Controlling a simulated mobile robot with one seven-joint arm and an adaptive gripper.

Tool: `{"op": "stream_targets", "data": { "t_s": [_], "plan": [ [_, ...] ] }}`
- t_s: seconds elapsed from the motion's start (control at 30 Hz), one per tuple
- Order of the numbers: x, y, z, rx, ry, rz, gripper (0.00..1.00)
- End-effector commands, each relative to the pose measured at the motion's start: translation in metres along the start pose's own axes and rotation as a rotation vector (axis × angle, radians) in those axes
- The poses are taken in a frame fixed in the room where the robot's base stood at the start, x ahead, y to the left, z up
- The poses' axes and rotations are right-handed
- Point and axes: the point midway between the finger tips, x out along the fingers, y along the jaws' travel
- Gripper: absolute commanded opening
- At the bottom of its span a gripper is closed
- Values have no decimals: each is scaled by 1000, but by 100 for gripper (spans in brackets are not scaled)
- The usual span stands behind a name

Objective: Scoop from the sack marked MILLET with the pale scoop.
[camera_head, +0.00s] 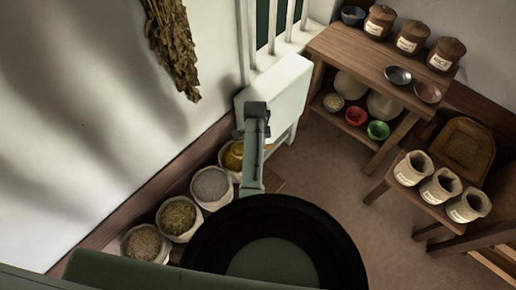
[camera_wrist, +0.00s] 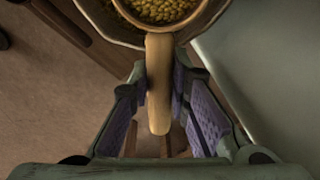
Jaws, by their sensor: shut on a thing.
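The pale scoop (camera_wrist: 158,85) shows in the wrist view, its handle pointing down the picture. My gripper (camera_wrist: 160,90) is shut on that handle, one purple-padded finger on each side. Yellow-green grain (camera_wrist: 165,8) shows within the scoop's pale rim, cut off by the top edge. A wider rim (camera_wrist: 95,15) of a vessel or sack shows behind the scoop; I cannot tell which. In the head view, several open sacks line the wall: (camera_head: 143,243) a brown-grained sack, an olive one (camera_head: 178,218), a grey one (camera_head: 211,186) and a golden one (camera_head: 231,156). No MILLET mark is readable.
A wooden shelf table (camera_head: 345,48) holds labelled jars (camera_head: 411,37) and bowls, with coloured bowls (camera_head: 378,130) below. Small labelled bags (camera_head: 440,185) stand on a bench at right. A white block (camera_head: 285,90) stands by the railing. Floor (camera_head: 325,185) between is clear.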

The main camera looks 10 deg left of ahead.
Motion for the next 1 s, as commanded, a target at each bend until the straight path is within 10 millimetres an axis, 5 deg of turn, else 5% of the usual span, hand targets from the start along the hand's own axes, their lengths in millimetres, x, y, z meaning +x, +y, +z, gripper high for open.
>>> {"op": "stream_targets", "data": {
  "t_s": [0.5, 1.0],
  "plan": [
    [-35, -2, -2, 0, -43, 41, 0],
    [-40, -2, -2, 0, -49, 49, 0]
  ]
}}
